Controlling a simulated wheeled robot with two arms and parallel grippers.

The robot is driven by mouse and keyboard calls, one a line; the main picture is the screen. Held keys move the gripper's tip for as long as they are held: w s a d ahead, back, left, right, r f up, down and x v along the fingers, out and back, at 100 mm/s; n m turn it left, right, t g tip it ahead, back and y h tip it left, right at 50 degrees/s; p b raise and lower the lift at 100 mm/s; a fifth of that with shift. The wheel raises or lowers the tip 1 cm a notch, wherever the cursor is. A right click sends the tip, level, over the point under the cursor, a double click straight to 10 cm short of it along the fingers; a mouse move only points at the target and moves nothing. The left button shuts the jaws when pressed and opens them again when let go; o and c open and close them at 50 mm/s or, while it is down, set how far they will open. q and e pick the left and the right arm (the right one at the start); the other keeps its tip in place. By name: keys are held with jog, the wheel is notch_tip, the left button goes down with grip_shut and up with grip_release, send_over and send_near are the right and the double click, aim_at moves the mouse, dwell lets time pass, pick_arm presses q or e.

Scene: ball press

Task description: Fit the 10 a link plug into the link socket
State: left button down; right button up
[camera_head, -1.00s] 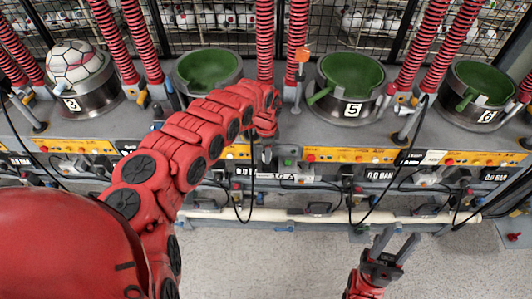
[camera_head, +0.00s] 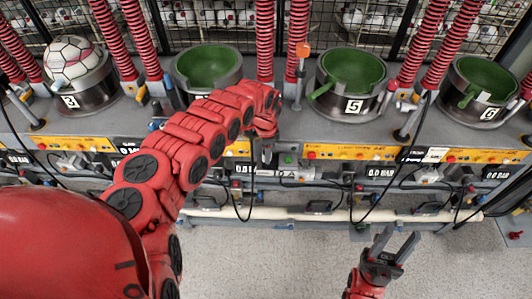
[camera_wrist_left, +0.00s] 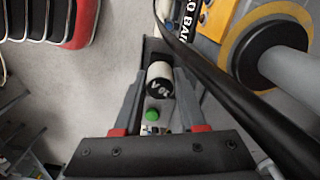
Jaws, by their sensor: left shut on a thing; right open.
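In the head view my left gripper (camera_head: 267,150) points down at the front edge of the press bench, close to a green part (camera_head: 288,160). A green round part (camera_wrist_left: 152,115) also shows below the plug in the wrist view. I cannot make out the link socket for certain. My right gripper (camera_head: 398,238) is open and empty above the floor.
The bench carries several cups with red springs; the left one holds a ball (camera_head: 68,58), and the green cup marked 5 (camera_head: 351,72) is empty. A black cable (camera_wrist_left: 225,90) runs close beside my left gripper. The floor (camera_head: 300,260) in front is clear.

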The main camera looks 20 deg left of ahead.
dwell(0.3)
pick_arm(q)
jog(key=shift+f+b, duration=0.3)
jog(key=shift+f, duration=0.05)
jog(key=shift+c, duration=2)
grip_release()
jog(key=shift+r, duration=0.1)
jog(key=shift+w+r, duration=0.1)
jog(key=shift+w+a+r, duration=0.15)
jog(key=shift+r, duration=0.35)
notch_tip(320, 180, up, 16)
jog(key=b, duration=0.4)
jog(key=shift+s+d, duration=0.25)
jog(key=shift+s, duration=0.1)
